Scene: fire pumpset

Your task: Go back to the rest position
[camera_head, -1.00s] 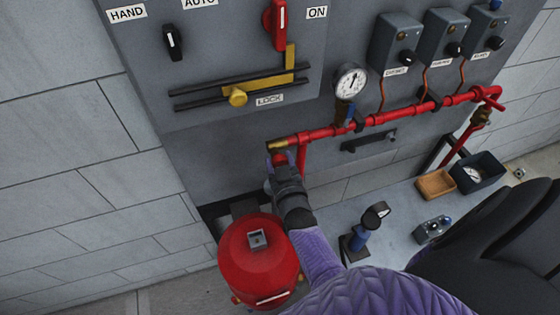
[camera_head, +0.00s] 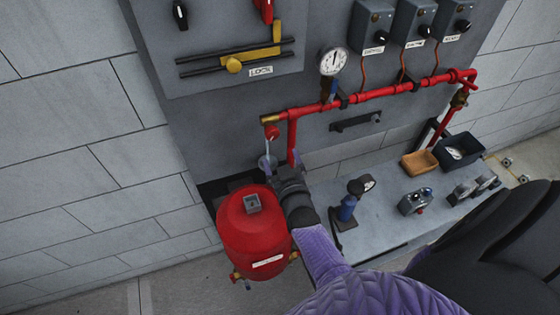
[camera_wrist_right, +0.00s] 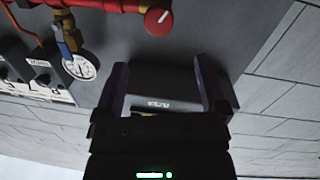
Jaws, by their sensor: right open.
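My right gripper (camera_head: 281,163) is open and empty, below and in front of the end of the red pipe (camera_head: 372,96). A red round valve knob (camera_head: 271,132) under the brass pipe end is just beyond the fingers and free of them. In the right wrist view the two dark purple fingers stand wide apart (camera_wrist_right: 166,80), with nothing between them. The red knob (camera_wrist_right: 158,21) shows beyond their tips there, with a white mark on its face. My left gripper is not in view.
A red tank (camera_head: 250,232) stands just left of my right wrist. A bench (camera_head: 375,215) to the right holds a blue gauge stand (camera_head: 350,205), a wooden tray (camera_head: 419,163) and a dark bin (camera_head: 462,150). The panel with the lock slider (camera_head: 233,65) is above left.

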